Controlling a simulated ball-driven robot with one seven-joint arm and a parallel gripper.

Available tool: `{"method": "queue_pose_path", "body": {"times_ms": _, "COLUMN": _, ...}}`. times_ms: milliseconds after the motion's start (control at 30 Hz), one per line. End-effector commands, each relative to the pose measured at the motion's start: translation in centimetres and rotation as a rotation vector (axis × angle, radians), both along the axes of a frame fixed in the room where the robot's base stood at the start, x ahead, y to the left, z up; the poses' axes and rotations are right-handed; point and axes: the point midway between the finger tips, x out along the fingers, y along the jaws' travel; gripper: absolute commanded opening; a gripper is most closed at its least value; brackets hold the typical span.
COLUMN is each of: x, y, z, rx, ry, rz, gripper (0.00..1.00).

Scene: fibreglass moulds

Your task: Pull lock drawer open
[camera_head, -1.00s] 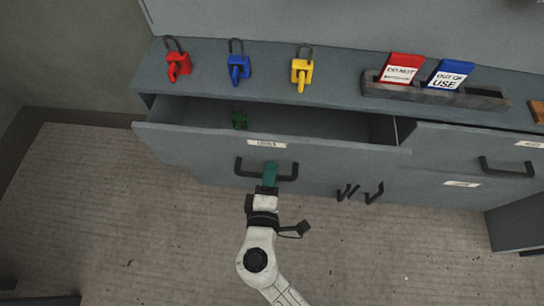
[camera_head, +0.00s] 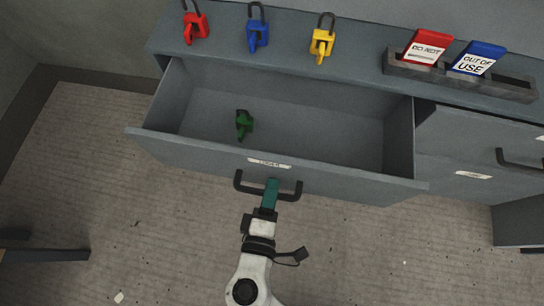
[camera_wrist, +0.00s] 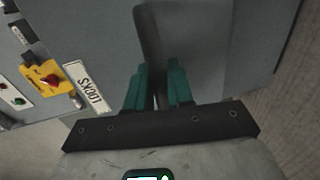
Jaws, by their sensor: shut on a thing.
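The lock drawer (camera_head: 205,157) is pulled well out of the grey cabinet, and its inside shows from above. A green padlock (camera_head: 243,124) lies on the drawer floor towards the left. The drawer front has a white label (camera_head: 269,163) and a dark bar handle (camera_head: 288,197). My gripper (camera_head: 271,190) has teal fingers and is shut on the handle near its middle. In the wrist view the teal fingers (camera_wrist: 157,88) close around the dark handle bar (camera_wrist: 150,40), which runs away from the camera.
On the cabinet top stand a red padlock (camera_head: 196,27), a blue padlock (camera_head: 257,35), a yellow padlock (camera_head: 322,43) and a holder (camera_head: 400,66) with red and blue tags. Another drawer (camera_head: 470,140) at right is shut. The carpet in front is largely clear.

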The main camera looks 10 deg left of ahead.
Motion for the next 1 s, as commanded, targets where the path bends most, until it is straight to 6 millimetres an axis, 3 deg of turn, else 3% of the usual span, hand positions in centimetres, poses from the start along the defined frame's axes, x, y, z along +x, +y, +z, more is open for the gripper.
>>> {"method": "queue_pose_path", "body": {"times_ms": 267, "x": -0.1, "y": 0.0, "z": -0.1, "rx": -0.001, "ry": 0.002, "rz": 0.002, "gripper": 0.00}}
{"method": "queue_pose_path", "body": {"times_ms": 300, "x": -0.1, "y": 0.0, "z": -0.1, "rx": -0.001, "ry": 0.002, "rz": 0.002, "gripper": 0.23}}
{"method": "queue_pose_path", "body": {"times_ms": 500, "x": 0.0, "y": 0.0, "z": -0.1, "rx": -0.001, "ry": 0.001, "rz": 0.001, "gripper": 0.40}}
{"method": "queue_pose_path", "body": {"times_ms": 767, "x": -0.2, "y": 0.0, "z": 0.0, "rx": -0.001, "ry": 0.001, "rz": 0.001, "gripper": 0.40}}
{"method": "queue_pose_path", "body": {"times_ms": 1000, "x": -3.4, "y": 0.1, "z": 0.7, "rx": -0.001, "ry": 0.003, "rz": 0.002, "gripper": 0.40}}
